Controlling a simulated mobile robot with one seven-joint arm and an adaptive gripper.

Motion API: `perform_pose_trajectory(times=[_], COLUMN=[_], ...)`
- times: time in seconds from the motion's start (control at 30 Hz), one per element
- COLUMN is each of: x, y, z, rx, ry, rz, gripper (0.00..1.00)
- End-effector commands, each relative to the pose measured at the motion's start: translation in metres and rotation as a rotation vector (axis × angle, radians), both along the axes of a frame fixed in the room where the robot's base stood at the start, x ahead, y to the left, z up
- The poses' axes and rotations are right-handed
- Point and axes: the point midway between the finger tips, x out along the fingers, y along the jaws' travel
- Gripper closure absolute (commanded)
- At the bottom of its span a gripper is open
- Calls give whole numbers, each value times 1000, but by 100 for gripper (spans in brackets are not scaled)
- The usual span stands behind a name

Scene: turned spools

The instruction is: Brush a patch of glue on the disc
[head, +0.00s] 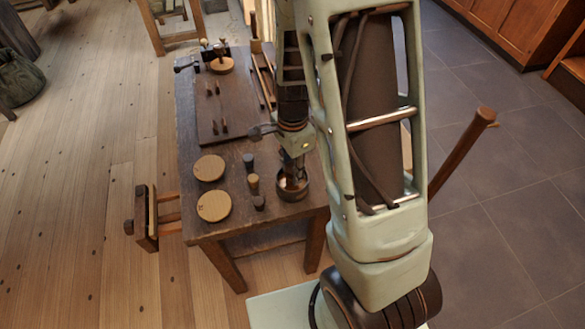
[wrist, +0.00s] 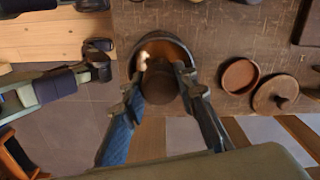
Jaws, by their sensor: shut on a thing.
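My gripper (wrist: 161,86) is shut on a dark brown round handle, the brush (wrist: 160,84), seen nearly end-on in the wrist view. The brush stands in the round metal glue pot (wrist: 172,47), whose inside shines copper. Its bristles and any glue are hidden. In the head view my gripper (head: 292,166) is above the pot (head: 293,193) at the bench's near right. Two pale wooden discs lie flat to the left of the pot, a farther disc (head: 209,167) and a nearer disc (head: 213,206). I cannot tell which is the task's disc.
Small pegs (head: 253,184) stand between discs and pot. A dark board (head: 219,115) with upright pins and another round wooden piece (head: 222,65) are farther back on the bench (head: 225,226).

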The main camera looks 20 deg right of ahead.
Motion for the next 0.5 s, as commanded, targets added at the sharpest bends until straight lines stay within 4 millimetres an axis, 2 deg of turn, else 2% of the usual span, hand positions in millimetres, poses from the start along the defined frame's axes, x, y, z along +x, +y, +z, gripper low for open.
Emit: perform_pose_trajectory(times=[0.03, 0.5], x=[0, 1], y=[0, 0], z=[9, 47], rx=[0, 1], ry=[-1, -2], rz=[0, 1], gripper=[93, 93])
